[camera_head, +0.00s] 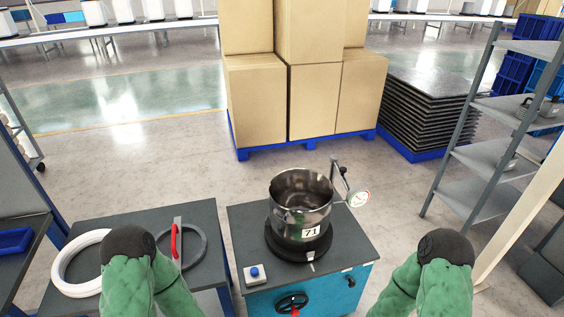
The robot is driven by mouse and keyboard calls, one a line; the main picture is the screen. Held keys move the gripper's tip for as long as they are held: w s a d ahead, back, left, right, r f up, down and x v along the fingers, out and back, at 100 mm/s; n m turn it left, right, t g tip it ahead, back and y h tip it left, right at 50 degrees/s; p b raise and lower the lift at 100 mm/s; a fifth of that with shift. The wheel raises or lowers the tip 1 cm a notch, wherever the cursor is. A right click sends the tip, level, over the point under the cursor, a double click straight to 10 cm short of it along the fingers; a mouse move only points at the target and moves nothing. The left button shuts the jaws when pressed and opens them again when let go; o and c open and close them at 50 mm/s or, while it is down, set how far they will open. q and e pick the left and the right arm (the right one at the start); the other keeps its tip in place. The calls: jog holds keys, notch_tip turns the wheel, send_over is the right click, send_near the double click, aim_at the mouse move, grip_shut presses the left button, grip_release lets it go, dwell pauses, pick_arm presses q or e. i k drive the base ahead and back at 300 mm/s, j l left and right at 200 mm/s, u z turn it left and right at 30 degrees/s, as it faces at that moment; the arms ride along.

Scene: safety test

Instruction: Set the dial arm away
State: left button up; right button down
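A steel pot (299,207) marked 71 stands on a black round base (271,243) on the grey-topped teal cabinet (353,247). A dial arm (339,176) rises at the pot's right side and carries a round white dial (359,197) with red on its face, out to the right of the pot. Two green-sleeved arms of mine come up from the bottom edge, left and right. They end in dark rounded parts, and their gripper fingers do not show. Both arms are apart from the pot and the dial.
A blue button box (255,274) sits at the cabinet's front left, and a black handwheel (292,302) is on its front. The left table holds a white ring (72,262), a grey ring (203,246) and a red-handled tool (174,241). Boxes (258,100) and shelves (492,184) stand behind.

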aim_at(356, 196)
jog(key=i+l+u, duration=0.15)
jog(key=l+u, duration=0.2)
jog(key=l, duration=0.15)
jog(key=i+l+u, duration=0.1)
jog(key=l+u, duration=0.25)
jog(key=l, duration=0.2)
jog(key=l+u, duration=0.3)
jog(key=l, duration=0.25)
